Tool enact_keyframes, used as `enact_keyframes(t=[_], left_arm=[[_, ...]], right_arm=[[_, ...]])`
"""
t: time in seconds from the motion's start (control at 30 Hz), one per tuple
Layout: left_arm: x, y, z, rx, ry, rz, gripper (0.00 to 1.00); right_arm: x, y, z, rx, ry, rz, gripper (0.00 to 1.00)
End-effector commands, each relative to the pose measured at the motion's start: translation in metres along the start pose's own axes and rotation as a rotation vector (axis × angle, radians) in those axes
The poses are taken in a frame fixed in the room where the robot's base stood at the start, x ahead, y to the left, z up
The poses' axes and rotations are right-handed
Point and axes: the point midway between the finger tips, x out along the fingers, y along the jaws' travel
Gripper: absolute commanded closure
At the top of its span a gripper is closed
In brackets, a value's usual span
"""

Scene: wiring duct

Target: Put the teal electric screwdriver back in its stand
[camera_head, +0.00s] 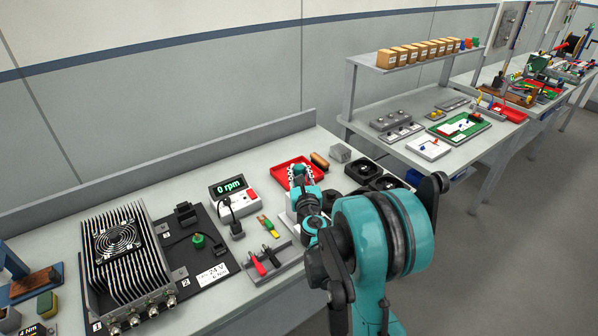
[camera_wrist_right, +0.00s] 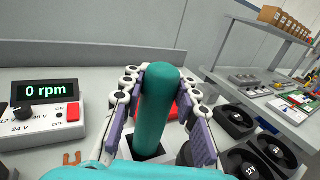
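The teal electric screwdriver (camera_wrist_right: 160,105) stands nearly upright between the fingers of my right gripper (camera_wrist_right: 162,100) in the right wrist view. The screwdriver's lower end is over or in this opening; I cannot tell how deep. In the head view, my right gripper (camera_head: 300,185) is above the bench, and my arm hides most of the block. My left gripper is out of view.
A red tray (camera_head: 284,172) lies just behind the gripper. A power supply reading 0 rpm (camera_head: 232,196) and a grey tray with red- and black-handled tools (camera_head: 268,262) are to the left.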

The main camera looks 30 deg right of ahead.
Motion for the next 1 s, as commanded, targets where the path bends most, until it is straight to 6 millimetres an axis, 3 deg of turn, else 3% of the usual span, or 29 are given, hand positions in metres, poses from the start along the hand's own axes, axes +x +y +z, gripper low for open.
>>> enact_keyframes(t=[0.03, 0.1, 0.47, 0.57, 1.0], left_arm=[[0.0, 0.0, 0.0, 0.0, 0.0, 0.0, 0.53], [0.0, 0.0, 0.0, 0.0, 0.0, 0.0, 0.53], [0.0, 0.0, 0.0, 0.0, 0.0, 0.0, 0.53], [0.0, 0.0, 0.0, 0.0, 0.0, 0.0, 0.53], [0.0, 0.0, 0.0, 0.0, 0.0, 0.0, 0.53]], right_arm=[[0.0, 0.0, 0.0, 0.0, 0.0, 0.0, 0.62], [0.0, 0.0, 0.0, 0.0, 0.0, 0.0, 0.46], [-0.004, 0.0, 0.0, 0.0, 0.0, 0.0, 0.46], [-0.015, 0.0, 0.0, 0.0, 0.0, 0.0, 0.46], [-0.104, 0.0, 0.0, 0.0, 0.0, 0.001, 0.46]])
